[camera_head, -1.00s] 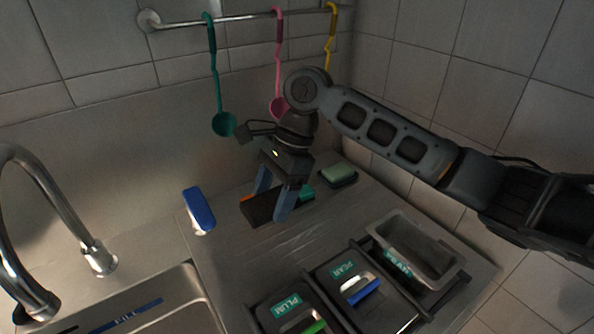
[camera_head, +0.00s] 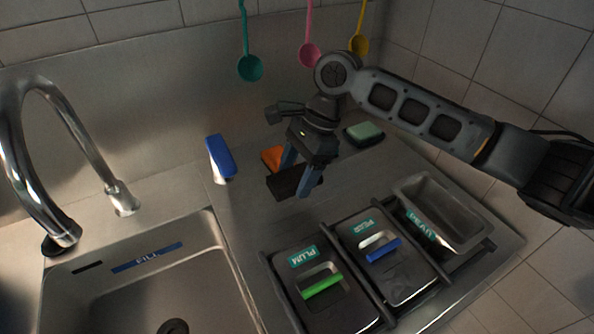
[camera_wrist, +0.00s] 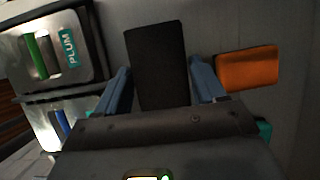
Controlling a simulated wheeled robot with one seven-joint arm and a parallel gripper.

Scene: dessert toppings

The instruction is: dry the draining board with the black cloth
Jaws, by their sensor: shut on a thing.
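My gripper (camera_head: 295,183) is shut on the black cloth (camera_head: 284,188), low over the metal draining board (camera_head: 240,212). I cannot tell whether the cloth touches the board. In the wrist view the cloth (camera_wrist: 157,65) is a dark, flat rectangle between the two blue-grey fingers, reaching out beyond their tips. An orange cloth or sponge (camera_head: 272,157) lies just behind it on the board. It also shows in the wrist view (camera_wrist: 248,68), right of the right finger. Part of the board is hidden behind my gripper.
A blue-and-white brush or block (camera_head: 220,157) stands left of the cloth. A green sponge on a dark holder (camera_head: 364,132) is behind right. Lidded bins marked PLUM (camera_head: 322,290) and PEAR (camera_head: 385,262), and an open bin (camera_head: 445,212), fill the front right. The sink (camera_head: 150,285) is front left.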

